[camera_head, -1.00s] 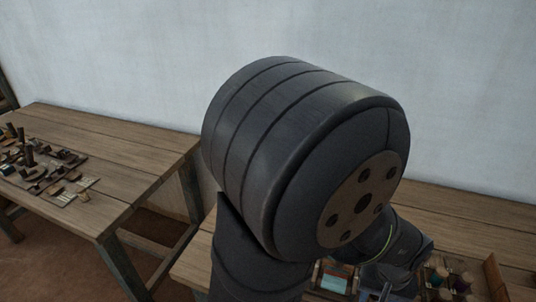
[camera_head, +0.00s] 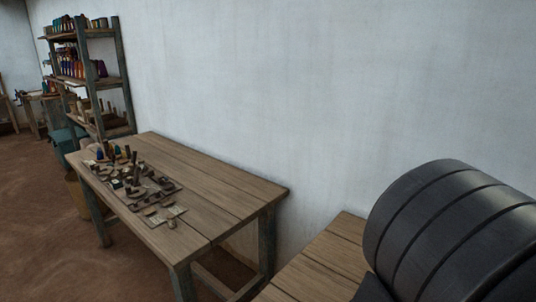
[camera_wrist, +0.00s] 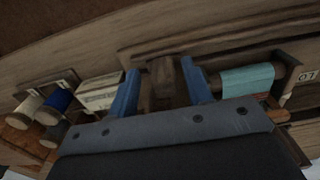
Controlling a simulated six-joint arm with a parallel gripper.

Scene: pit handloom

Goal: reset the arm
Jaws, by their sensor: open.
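My gripper (camera_wrist: 160,88) shows in the wrist view, with two blue fingers spread apart. A brown wooden piece shows in the gap between them, and I cannot tell whether they touch it. The fingers hold nothing that I can make out. In the head view only a thick dark link of my arm shows at the lower right; the gripper is out of that picture.
The wrist view shows thread spools (camera_wrist: 58,98) and a pale box (camera_wrist: 100,92) at left, and a teal roll (camera_wrist: 247,79) at right. The head view shows a wooden table (camera_head: 225,197) with small tools, a shelf rack (camera_head: 122,85), and a second tabletop (camera_head: 325,262).

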